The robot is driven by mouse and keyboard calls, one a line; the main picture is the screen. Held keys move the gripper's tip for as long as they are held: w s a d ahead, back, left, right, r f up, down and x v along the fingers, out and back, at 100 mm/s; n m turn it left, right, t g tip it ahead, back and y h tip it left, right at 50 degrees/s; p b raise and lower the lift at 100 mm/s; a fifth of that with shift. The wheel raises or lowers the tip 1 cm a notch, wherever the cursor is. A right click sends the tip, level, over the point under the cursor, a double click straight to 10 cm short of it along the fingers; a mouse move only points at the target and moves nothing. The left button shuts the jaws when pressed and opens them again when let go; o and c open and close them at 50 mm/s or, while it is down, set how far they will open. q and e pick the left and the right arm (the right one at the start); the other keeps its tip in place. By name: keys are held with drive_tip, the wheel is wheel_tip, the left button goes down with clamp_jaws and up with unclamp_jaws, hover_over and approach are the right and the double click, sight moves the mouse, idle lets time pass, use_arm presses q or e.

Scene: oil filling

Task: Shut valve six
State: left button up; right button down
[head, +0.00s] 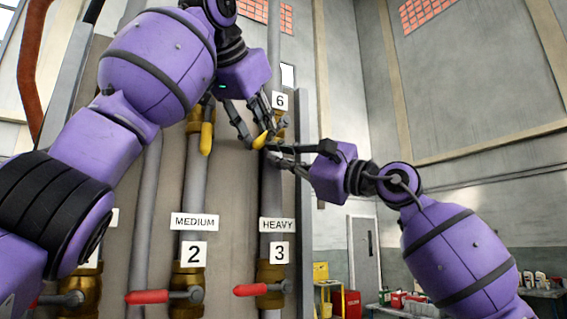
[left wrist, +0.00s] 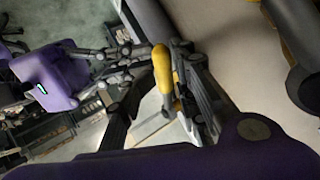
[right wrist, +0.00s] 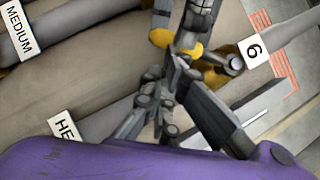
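Valve six is at the top of the right-hand pipe, by the label "6" (head: 280,100). Its yellow handle (head: 261,140) sticks out to the left and slightly down from the brass body (head: 280,122). My left gripper (head: 262,140) has come down from above. Its fingers are apart, with the handle between them in the left wrist view (left wrist: 162,68). Contact cannot be told. My right gripper (head: 270,153) is just below the handle, with its fingertips together. In the right wrist view the tips (right wrist: 178,68) are close under the yellow handle (right wrist: 175,41), with nothing visible between them.
Another yellow handle (head: 206,138) hangs down on the middle pipe. Red handles of valve 2 (head: 147,296) and valve 3 (head: 250,289) are lower down. Grey pipes run close together. My two grippers are very near each other. The floor area to the right holds tables and containers.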

use_arm(q)
drive_tip(key=v, duration=0.7)
drive_tip(key=shift+d, duration=0.25)
